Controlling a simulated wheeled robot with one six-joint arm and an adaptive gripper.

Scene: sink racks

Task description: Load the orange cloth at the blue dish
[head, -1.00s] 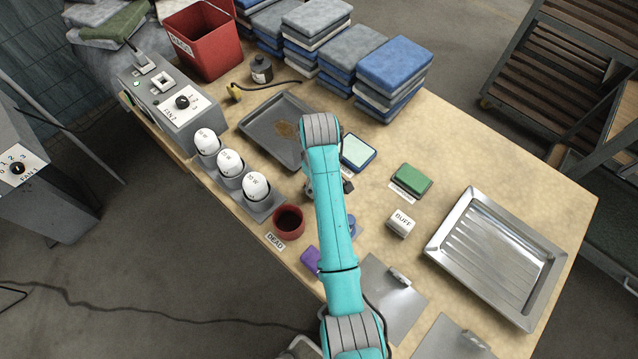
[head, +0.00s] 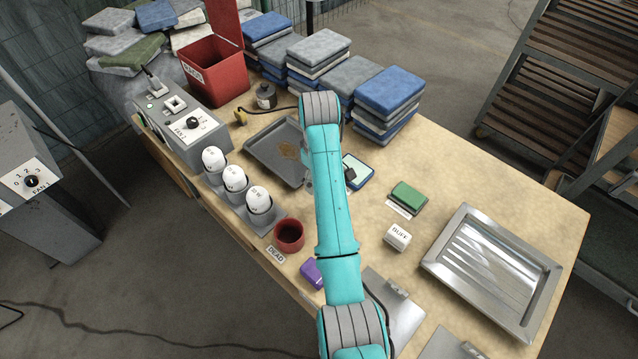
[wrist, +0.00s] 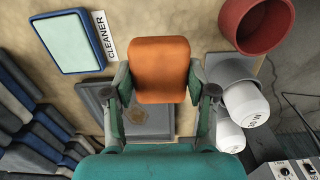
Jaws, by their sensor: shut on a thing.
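My gripper (wrist: 160,82) is shut on the orange cloth (wrist: 160,62), a thick folded pad held between the two fingers in the wrist view. The cloth hangs above the worktop, over the near part of the grey tray. The blue dish (wrist: 73,42), with a pale green inside, lies up and left of the cloth in the wrist view, apart from it, next to a CLEANER label (wrist: 104,34). In the head view the blue dish (head: 361,172) is partly hidden by my arm, and the cloth is hidden.
A grey stained tray (head: 262,150), white bulbs in a holder (head: 240,204), and a red DEAD cup (head: 289,236) stand left of my arm. Stacked cloths (head: 390,95) are behind. A green pad (head: 408,196), BUFF block (head: 398,237) and metal tray (head: 440,262) are right.

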